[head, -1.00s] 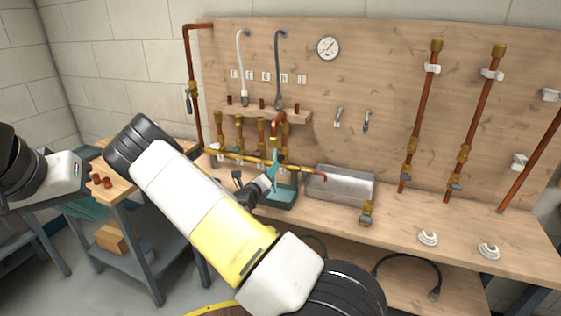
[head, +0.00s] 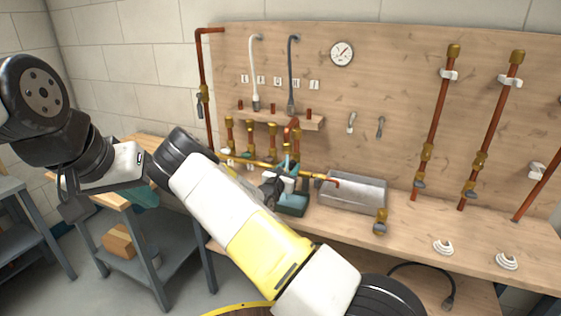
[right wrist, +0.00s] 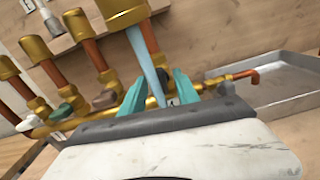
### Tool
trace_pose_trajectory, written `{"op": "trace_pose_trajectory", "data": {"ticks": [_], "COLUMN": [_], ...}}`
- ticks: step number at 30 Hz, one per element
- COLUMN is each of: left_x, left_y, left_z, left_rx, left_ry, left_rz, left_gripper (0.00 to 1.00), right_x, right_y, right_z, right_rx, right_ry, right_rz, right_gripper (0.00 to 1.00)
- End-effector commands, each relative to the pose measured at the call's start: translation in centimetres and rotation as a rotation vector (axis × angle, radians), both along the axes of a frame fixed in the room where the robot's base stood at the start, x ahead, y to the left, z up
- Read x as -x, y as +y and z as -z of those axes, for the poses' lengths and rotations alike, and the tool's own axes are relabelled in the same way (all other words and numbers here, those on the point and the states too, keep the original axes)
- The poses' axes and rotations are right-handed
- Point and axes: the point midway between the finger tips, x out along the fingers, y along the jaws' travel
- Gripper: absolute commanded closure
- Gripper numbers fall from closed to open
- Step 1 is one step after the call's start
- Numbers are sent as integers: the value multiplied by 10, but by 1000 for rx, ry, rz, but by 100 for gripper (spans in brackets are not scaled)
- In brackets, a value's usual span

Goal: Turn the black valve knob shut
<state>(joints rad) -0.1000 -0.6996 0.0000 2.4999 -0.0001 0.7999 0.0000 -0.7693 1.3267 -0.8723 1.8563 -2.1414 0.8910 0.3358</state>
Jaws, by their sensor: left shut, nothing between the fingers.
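A row of brass-capped copper pipes with small valve knobs rises from a brass manifold (right wrist: 75,122). A dark knob (right wrist: 68,91) shows left of my right gripper in the right wrist view; I cannot tell if it is the black one. My right gripper (right wrist: 160,82) has its teal fingers apart, in front of the manifold. A pale blue bar (right wrist: 148,65) shows between them; I cannot tell what it belongs to. In the head view the right gripper (head: 287,165) is small and partly hides the manifold. My left gripper (head: 145,196) is shut and empty over the cart.
A metal tray (head: 355,193) stands on the bench right of the manifold, with a brass valve (head: 380,222) in front. A wooden-topped cart (head: 112,196) stands left. The pegboard (head: 390,85) carries a gauge (head: 341,53) and tall copper pipes. Bench space at right is mostly clear.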

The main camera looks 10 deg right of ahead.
Motion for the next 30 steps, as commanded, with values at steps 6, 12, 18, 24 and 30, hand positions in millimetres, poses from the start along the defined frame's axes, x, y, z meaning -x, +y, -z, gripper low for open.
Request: {"op": "trace_pose_trajectory", "data": {"ticks": [6, 12, 18, 24, 30], "left_x": [0, 0, 0, 0, 0], "left_y": [0, 0, 0, 0, 0], "left_z": [0, 0, 0, 0, 0], "left_rx": [0, 0, 0, 0, 0], "left_ry": [0, 0, 0, 0, 0], "left_rz": [0, 0, 0, 0, 0], "left_gripper": [100, 100, 100, 100, 100], "right_x": [0, 0, 0, 0, 0], "right_y": [-3, -3, -3, -3, -4], "right_z": [0, 0, 0, 0, 0], "right_rx": [-1, 0, 0, -10, -67], "right_ry": [0, 1, 1, -6, -43], "right_rz": [-1, -1, -1, 0, 1], "right_gripper": [63, 74, 100, 100, 100]}}
